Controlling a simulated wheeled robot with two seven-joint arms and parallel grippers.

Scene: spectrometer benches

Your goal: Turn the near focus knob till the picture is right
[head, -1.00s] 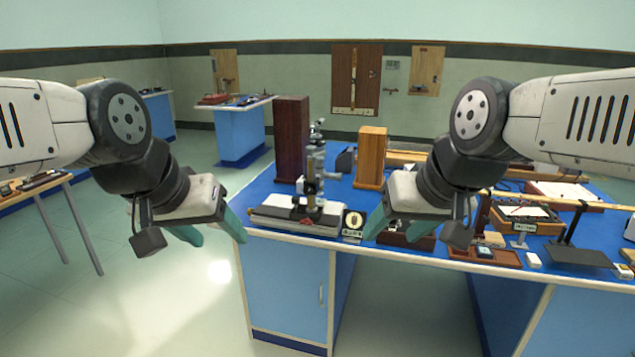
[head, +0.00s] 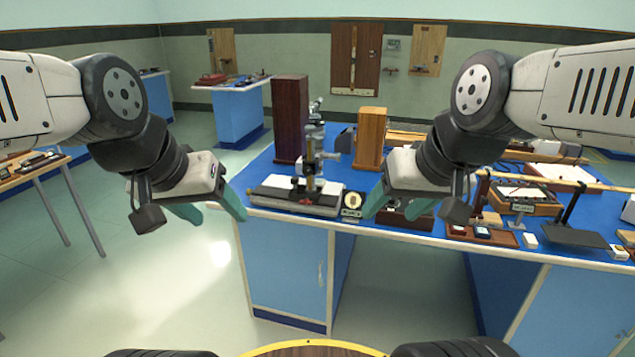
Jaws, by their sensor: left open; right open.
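The microscope-like instrument (head: 313,150) stands upright on a white and dark base (head: 275,190) near the blue bench's front edge. A small card with a round yellowish picture (head: 353,200) stands to the right of its base. The focus knob is too small to make out. My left gripper (head: 212,207) is open and empty, left of the instrument, off the bench's left end. My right gripper (head: 390,210) is open and empty, to the right of the card and overlapping its edge in the picture. Neither gripper visibly touches the instrument.
A dark wooden box (head: 290,118) and a lighter wooden box (head: 370,138) stand behind the instrument on the bench (head: 262,163). To the right are a wooden tray (head: 482,237) and a black stand (head: 565,234).

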